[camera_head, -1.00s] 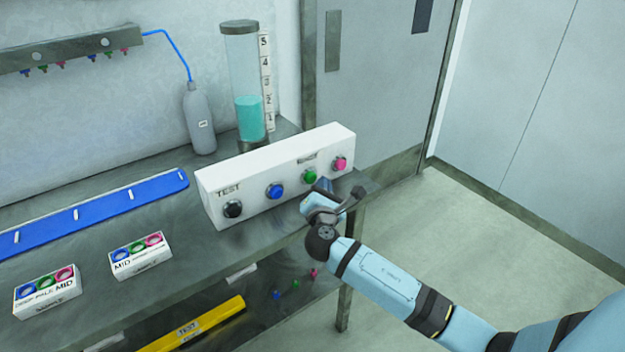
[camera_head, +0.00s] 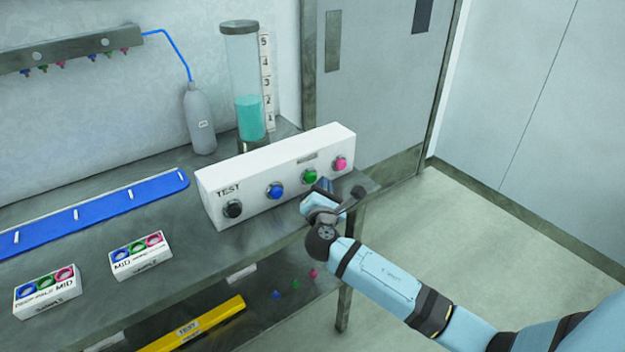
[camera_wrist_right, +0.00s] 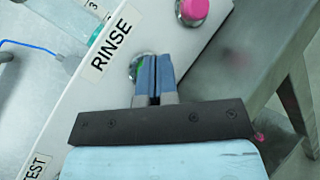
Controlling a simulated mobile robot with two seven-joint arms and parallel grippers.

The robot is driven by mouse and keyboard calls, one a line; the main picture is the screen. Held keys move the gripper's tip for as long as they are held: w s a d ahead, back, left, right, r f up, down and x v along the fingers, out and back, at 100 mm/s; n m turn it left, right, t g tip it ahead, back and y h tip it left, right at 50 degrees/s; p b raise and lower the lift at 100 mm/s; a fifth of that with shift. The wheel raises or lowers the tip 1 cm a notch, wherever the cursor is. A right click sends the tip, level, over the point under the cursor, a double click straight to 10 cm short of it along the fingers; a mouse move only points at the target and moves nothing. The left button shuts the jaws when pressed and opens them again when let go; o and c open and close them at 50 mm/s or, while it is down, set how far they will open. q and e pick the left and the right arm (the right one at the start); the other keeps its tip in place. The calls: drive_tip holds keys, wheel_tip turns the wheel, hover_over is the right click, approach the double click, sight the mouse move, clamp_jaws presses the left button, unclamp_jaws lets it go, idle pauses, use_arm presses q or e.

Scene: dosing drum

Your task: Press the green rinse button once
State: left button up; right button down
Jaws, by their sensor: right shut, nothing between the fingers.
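The green rinse button (camera_head: 309,176) is on the front of the white control box (camera_head: 255,196), between a blue and a pink button. My right gripper (camera_head: 322,186) is just in front of it, with its fingers shut and empty. In the right wrist view, the shut fingers (camera_wrist_right: 156,68) cover most of the green button (camera_wrist_right: 139,68), beside the RINSE label (camera_wrist_right: 111,44). I cannot tell whether the fingertips touch the button. My left gripper is not in view.
The box also carries a black button (camera_head: 233,209), a blue button (camera_head: 275,191) and a pink button (camera_head: 341,163). A cylinder with teal liquid (camera_head: 250,116) and a grey bottle (camera_head: 199,122) stand behind. Small labelled boxes (camera_head: 141,257) lie left on the bench.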

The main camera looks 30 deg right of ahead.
drive_tip(key=shift+w, duration=0.45)
drive_tip(key=shift+w, duration=0.45)
idle(0.8)
drive_tip(key=shift+s, duration=0.1)
drive_tip(key=shift+s+p, duration=0.4)
drive_tip(key=shift+s, duration=0.4)
drive_tip(key=shift+s+d+p, duration=0.1)
drive_tip(key=shift+s+p, duration=0.2)
drive_tip(key=shift+s, duration=0.35)
drive_tip(key=s+p, duration=0.1)
drive_tip(key=s, duration=0.2)
drive_tip(key=shift+s+d, duration=0.1)
drive_tip(key=shift+s, duration=0.25)
